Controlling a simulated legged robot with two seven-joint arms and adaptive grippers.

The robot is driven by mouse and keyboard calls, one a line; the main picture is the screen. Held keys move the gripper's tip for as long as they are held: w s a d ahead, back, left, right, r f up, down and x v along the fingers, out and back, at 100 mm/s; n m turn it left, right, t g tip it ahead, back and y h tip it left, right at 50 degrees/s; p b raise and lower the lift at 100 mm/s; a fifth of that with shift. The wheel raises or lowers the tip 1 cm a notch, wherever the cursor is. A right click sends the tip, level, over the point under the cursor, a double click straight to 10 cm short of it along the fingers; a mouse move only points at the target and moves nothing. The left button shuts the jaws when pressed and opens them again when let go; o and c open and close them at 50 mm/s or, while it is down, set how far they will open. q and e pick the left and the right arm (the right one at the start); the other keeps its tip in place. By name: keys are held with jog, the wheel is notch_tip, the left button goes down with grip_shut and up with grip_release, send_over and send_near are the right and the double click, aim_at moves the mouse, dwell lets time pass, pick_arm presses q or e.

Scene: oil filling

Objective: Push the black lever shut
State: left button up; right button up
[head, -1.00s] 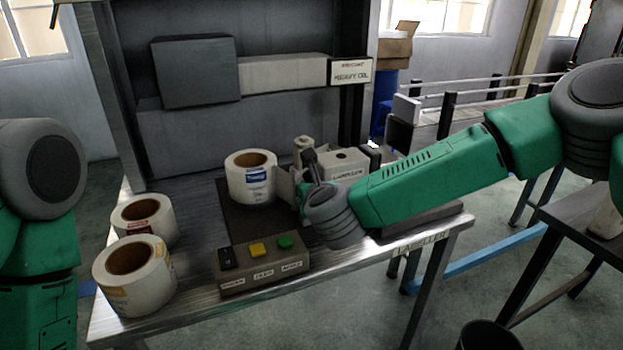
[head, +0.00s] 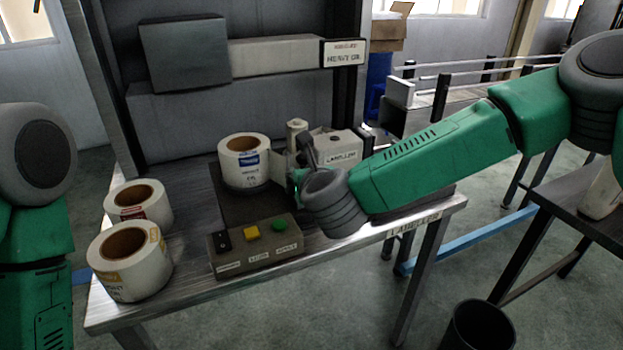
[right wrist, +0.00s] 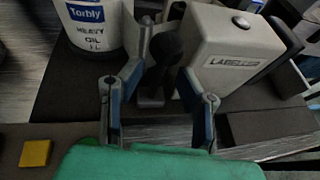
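The white labeller (head: 338,148) stands at the right of the bench, beside a large label roll (head: 244,162). The black lever (head: 308,150) rises at the labeller's left side, partly hidden by my right wrist in the head view. In the right wrist view the dark lever (right wrist: 158,70) is between the blue-padded fingers of my right gripper (right wrist: 166,60), beside the labeller (right wrist: 235,50). The fingers are apart; I cannot tell whether either touches the lever. My left arm shows at the left edge, but its gripper is out of frame.
A button box (head: 255,246) with black, yellow and green buttons sits at the bench's front. Two label rolls (head: 130,262) (head: 138,203) stand at the left. A sign reading heavy oil (head: 343,53) is behind. A dark bin (head: 477,328) is on the floor.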

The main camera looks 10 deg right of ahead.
jog(key=v, duration=0.9)
